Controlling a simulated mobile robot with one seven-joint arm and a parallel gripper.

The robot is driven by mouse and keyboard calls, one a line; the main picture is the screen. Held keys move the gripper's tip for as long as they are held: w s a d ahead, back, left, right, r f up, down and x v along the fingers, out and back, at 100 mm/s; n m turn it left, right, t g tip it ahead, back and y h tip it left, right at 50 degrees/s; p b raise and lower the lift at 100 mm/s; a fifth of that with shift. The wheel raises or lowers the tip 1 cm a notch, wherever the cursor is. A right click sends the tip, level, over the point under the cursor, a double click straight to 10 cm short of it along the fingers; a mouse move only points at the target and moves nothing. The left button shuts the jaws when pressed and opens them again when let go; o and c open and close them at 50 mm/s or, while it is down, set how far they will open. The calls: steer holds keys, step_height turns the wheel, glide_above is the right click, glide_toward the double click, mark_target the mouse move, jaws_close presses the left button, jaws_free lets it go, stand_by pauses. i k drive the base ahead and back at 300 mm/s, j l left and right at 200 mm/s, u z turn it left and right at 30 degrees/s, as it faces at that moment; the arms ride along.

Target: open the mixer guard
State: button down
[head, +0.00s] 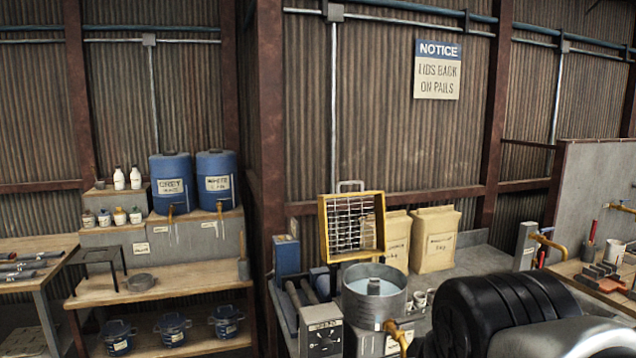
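The mixer guard (323,232) is a yellow frame with a wire grille and a pale handle on its top edge. It stands upright behind the mixer bowl (374,312), tilted up and clear of the bowl's mouth. The round metal bowl is uncovered, with a pale blue-grey hub showing in its middle. A grey control box (321,332) with a dark knob is at the bowl's front left. My dark arm link fills the lower right, right of the bowl. My gripper is not in view.
Two tan paper sacks (434,240) stand right behind the guard. Small cups (420,298) and a brass tap (397,336) are close by the bowl. A grey partition (590,185) rises at right. Shelves with blue drums (171,182) stand at left.

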mark_target(380, 229)
steer(key=j+z, duration=0.1)
steer(key=z, duration=0.4)
steer(key=i+j+z, duration=0.1)
steer(key=z, duration=0.35)
steer(key=j+z, duration=0.1)
steer(key=z, duration=0.4)
steer(key=j, duration=3.4)
